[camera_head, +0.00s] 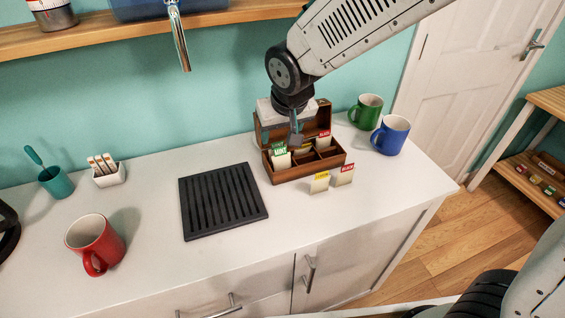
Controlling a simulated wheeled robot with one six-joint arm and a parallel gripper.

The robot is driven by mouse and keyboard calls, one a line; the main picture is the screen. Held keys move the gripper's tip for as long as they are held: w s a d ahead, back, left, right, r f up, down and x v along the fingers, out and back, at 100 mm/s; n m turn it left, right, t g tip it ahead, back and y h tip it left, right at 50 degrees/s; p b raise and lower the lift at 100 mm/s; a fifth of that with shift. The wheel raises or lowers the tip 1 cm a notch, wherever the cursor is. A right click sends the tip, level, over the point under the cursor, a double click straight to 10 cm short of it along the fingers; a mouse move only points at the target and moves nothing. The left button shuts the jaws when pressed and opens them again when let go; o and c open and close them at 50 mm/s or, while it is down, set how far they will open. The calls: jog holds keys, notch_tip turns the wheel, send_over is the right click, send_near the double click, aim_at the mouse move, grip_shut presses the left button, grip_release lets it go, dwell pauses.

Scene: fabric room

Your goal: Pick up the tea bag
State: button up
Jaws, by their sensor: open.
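A brown wooden tea box (310,173) with compartments stands open on the white counter, its lid raised at the back. Inside it, a tea bag with a green tag (281,158) is at the left and a tea bag with a red tag (323,139) is at the back right. Two more tea bags stand on the counter in front of the box, one with a yellow tag (320,183) and one with a red tag (344,175). My gripper (297,140) is open and points down over the box. It partly hides the box's back compartments and whatever lies in them.
A black slatted tray (222,201) lies left of the box. A green mug (366,112) and a blue mug (391,135) stand at the right. A red mug (95,244), a teal cup (56,182) and a white holder (108,174) are at the left. A wooden shelf (95,36) hangs above.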

aim_at(280, 147)
jog(key=x, duration=0.4)
jog(key=d+x, duration=0.1)
jog(key=x, duration=0.1)
jog(key=shift+w+f, duration=0.1)
jog(key=shift+w, duration=0.05)
grip_shut()
